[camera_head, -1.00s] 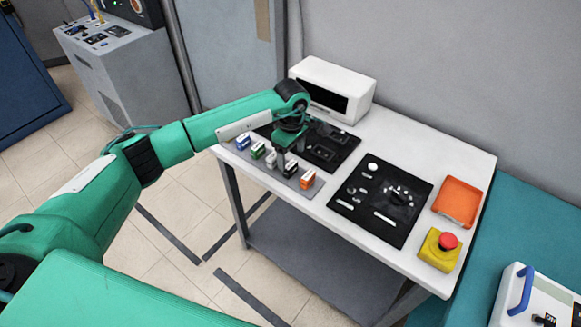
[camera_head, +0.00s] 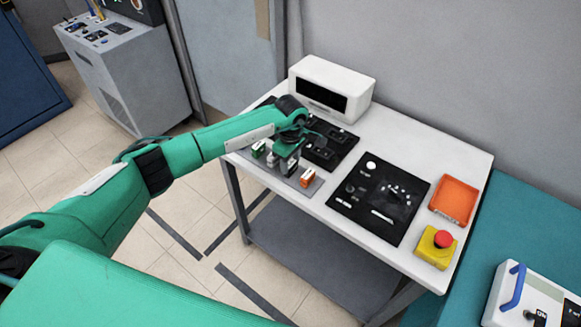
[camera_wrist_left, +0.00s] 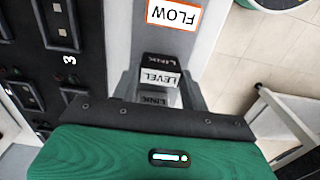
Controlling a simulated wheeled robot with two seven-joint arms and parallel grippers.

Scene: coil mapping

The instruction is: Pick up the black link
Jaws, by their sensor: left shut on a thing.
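My left gripper (camera_head: 288,158) is over the row of links at the table's left front, shut on the black link (camera_head: 290,167). A greyer face marked LINK shows nearer the palm, partly hidden. I cannot tell whether the black link is clear of its holder. My right gripper is out of view.
Black panels (camera_head: 380,203) lie on the white table (camera_head: 437,140). A white box (camera_head: 330,86) stands behind. An orange tray (camera_head: 453,200) and a yellow emergency-stop box (camera_head: 436,247) are at the right. The table's back right is free.

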